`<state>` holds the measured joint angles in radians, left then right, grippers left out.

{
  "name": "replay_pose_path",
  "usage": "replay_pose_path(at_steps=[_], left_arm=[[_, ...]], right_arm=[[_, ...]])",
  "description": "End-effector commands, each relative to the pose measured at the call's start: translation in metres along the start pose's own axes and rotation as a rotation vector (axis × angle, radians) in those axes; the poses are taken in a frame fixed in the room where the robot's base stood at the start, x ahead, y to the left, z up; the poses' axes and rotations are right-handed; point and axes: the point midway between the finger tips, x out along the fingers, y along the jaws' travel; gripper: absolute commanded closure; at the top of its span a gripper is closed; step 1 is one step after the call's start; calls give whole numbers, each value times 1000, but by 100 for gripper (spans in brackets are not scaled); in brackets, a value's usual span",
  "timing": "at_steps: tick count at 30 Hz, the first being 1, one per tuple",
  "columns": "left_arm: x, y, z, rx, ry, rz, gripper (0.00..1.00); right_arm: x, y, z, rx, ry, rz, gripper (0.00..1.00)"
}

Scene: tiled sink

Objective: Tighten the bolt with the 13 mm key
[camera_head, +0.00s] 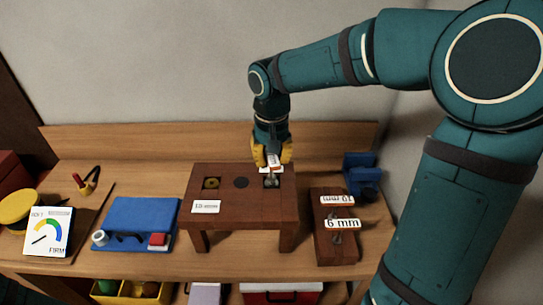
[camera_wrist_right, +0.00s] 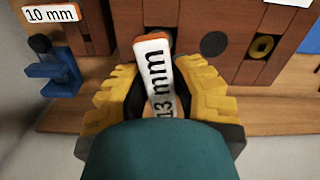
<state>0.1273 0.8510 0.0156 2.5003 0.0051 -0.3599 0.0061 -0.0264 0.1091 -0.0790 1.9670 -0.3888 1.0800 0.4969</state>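The 13 mm key, with a white label, sits between the yellow fingers of my right gripper (camera_head: 272,156). Its label (camera_wrist_right: 157,75) reads clearly in the wrist view, and the fingers are shut on it. The gripper is over the right-hand opening of a dark red-brown wooden stand (camera_head: 240,193). A grey metal bolt head (camera_head: 271,182) shows in that opening, just below the key. The key's lower end looks to be at the bolt, but I cannot tell if it is seated. My left gripper is not in view.
A rack (camera_head: 322,247) with keys labelled 10 mm and 6 mm (camera_head: 342,224) stands right of the stand. A blue vise-like object (camera_head: 360,173) is behind it. A blue tray (camera_head: 140,213) and a dial card marked FIRM (camera_head: 49,232) are at the left.

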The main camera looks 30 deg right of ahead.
Motion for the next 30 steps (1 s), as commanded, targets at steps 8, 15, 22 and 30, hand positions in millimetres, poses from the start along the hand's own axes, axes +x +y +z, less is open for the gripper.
replay_pose_path(at_steps=[8,15,22,30], left_arm=[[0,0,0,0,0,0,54],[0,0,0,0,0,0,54],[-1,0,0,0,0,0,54],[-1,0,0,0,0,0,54]], right_arm=[[0,0,0,0,0,0,100],[0,0,0,78,0,0,100],[0,0,0,366,1,0,100],[0,0,0,400,1,0,36]])
